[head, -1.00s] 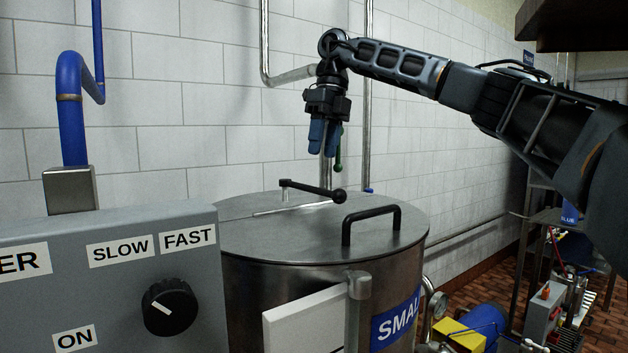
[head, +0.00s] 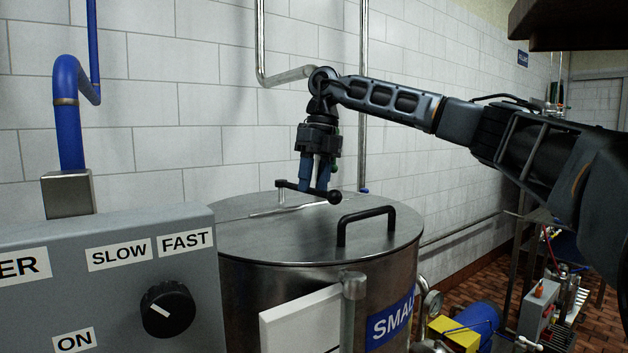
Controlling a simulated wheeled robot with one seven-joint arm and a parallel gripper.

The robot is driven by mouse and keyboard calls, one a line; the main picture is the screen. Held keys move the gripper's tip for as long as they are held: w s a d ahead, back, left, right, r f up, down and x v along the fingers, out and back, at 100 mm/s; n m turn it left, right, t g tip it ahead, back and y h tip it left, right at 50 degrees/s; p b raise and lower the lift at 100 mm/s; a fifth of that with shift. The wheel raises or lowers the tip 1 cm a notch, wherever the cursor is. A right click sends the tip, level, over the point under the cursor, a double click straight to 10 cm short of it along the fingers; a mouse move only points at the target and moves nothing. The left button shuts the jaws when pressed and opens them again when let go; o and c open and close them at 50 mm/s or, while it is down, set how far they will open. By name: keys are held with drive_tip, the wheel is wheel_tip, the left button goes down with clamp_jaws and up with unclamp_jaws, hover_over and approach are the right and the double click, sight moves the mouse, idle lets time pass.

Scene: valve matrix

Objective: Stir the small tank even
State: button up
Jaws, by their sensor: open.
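The small tank (head: 250,290) is a steel drum with a flat metal lid (head: 285,242) and a blue label starting "SMAL" (head: 388,319). On the lid, a black lever (head: 305,190) on a short post ends in a ball knob (head: 335,197). A black loop handle (head: 366,223) stands nearer the front. My gripper (head: 315,186) points down just over the lever. Its blue fingers are apart, with their lower ends partly hidden behind the lever. I cannot tell whether they touch it. The tank's contents are hidden under the lid.
A grey control box (head: 100,270) with SLOW, FAST and ON labels and a black knob (head: 168,309) stands front left. A white panel (head: 302,320) stands before the tank. Pipes (head: 363,100) run along the tiled wall behind. Pumps and fittings (head: 475,325) crowd the lower right.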

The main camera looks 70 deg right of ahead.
clamp_jaws()
idle(0.6)
